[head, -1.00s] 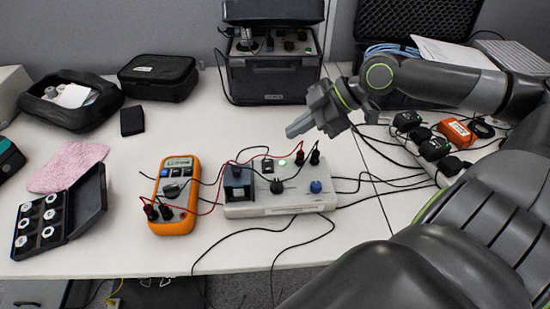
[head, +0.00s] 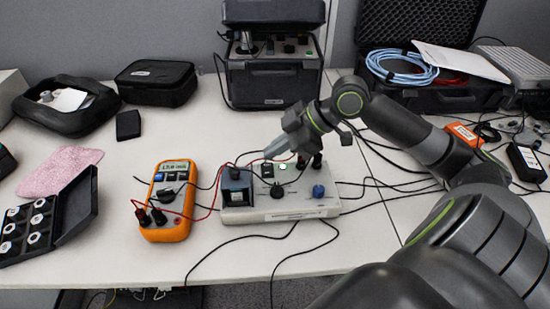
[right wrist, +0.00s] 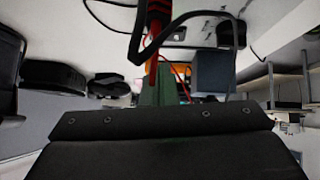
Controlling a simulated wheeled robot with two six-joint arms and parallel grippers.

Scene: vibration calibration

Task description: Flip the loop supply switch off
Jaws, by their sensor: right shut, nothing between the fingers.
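The loop supply (head: 285,208) is a pale box on the white table with a blue knob (head: 318,191), a black knob (head: 277,190) and a lit green light (head: 281,166). A small black switch-like part (head: 267,170) sits on its top; its position is too small to tell. My right gripper (head: 268,155) is shut and empty, its tips just above the rear of the box near that part. I cannot tell whether they touch. My left gripper is out of view.
An orange multimeter (head: 168,205) stands left of the box, joined by red and black leads. Black plugs (head: 316,160) rise at the box's back right. A dark instrument case (head: 272,78) stands behind. Cables cross the table at right.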

